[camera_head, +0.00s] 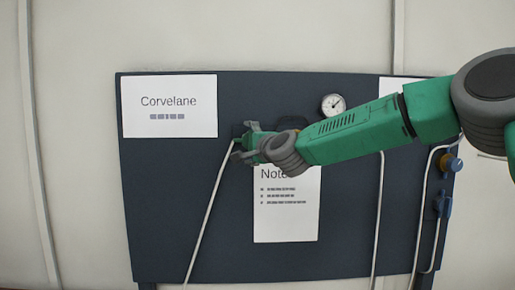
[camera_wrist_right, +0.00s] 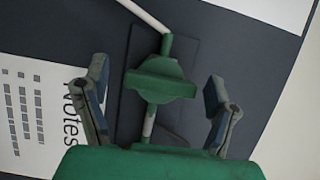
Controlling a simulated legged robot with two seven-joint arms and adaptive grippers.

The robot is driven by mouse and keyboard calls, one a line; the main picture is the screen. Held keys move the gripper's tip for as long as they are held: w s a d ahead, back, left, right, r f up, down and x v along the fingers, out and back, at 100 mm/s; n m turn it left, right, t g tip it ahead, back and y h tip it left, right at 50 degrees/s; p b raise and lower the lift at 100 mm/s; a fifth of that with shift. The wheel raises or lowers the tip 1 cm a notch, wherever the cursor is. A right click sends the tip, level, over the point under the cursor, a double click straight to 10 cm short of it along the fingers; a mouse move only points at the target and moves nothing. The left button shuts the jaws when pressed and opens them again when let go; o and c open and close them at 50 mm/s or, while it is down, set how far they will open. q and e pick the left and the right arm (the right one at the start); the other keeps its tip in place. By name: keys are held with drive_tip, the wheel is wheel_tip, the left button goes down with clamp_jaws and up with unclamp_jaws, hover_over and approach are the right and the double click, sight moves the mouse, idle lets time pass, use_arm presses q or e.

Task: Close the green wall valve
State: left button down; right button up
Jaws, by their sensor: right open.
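The green wall valve (camera_wrist_right: 160,82) shows in the right wrist view, with a wide green handle on a pale pipe against the dark panel. In the head view it is mostly hidden by my right gripper (camera_head: 246,142). My right gripper is open, and in the wrist view its two fingers (camera_wrist_right: 160,100) stand on either side of the handle. Gaps show between the fingers and the handle, so it is not gripped. My left gripper is in neither view.
The dark wall panel (camera_head: 160,235) carries a Corvelane sign (camera_head: 168,106), a Notes sheet (camera_head: 286,210) and a round gauge (camera_head: 333,105). A pale pipe (camera_head: 209,215) runs down from the valve. Blue fittings (camera_head: 443,204) sit on pipes at the right edge.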

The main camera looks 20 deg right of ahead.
drive_tip(key=s+d, duration=0.1)
drive_tip(key=s, duration=0.9)
drive_tip(key=shift+s+d+f, duration=0.2)
drive_tip(key=shift+s+d, duration=0.05)
drive_tip(key=shift+s, duration=0.1)
